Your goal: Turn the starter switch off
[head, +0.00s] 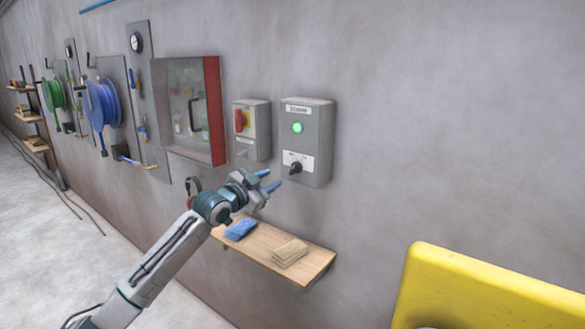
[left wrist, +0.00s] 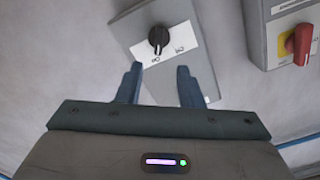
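The starter box (head: 308,140) is a grey box on the wall with a lit green lamp (head: 297,127). The black starter switch (head: 295,168) is a rotary knob on a white label plate below the lamp. My left gripper (head: 268,181) is just below and left of the knob, its blue fingers apart and empty. In the left wrist view the knob (left wrist: 158,38) is ahead of the open fingertips (left wrist: 158,72), not between them. The label print there is too small to read surely. My right gripper is in neither view.
A grey box with a red rotary handle (head: 240,121) is on the wall left of the starter box; a red-edged glass cabinet (head: 190,110) is further left. Below is a wooden shelf (head: 262,243) with a blue cloth (head: 240,229) and a tan stack (head: 290,252). A yellow object (head: 480,290) stands lower right.

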